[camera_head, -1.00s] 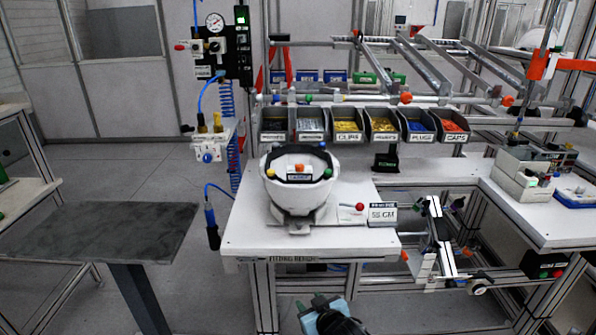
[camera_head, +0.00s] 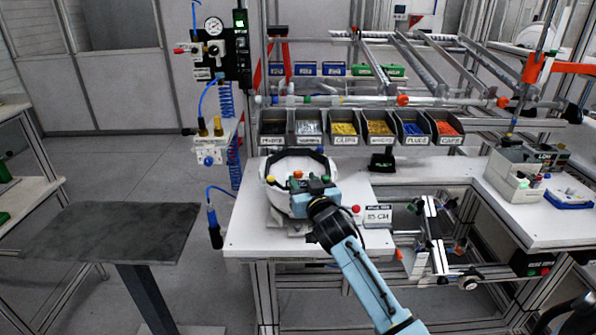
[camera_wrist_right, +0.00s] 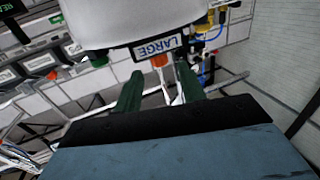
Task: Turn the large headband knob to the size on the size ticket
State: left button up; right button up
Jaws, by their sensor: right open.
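The white helmet shell (camera_head: 275,190) sits open side up on its stand on the white bench. An orange knob (camera_head: 298,174) is on its front rim; in the right wrist view the knob (camera_wrist_right: 160,61) is beside a plate reading LARGE (camera_wrist_right: 160,47). My right gripper (camera_head: 304,184) is at the front of the shell, partly covering it. In the right wrist view its two green fingers (camera_wrist_right: 159,76) are apart, with the orange knob near the gap between their tips; contact cannot be told. My left gripper is not in view.
A red button (camera_head: 356,209) is beside the ticket. Several labelled parts bins (camera_head: 345,141) stand behind the bench, with a small dark box (camera_head: 382,162) before them. A blue hose tool (camera_head: 213,225) hangs at the bench's left edge. The front left bench top is clear.

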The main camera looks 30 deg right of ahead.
aim_at(299, 173)
jog(key=shift+x, duration=2.55)
grip_shut()
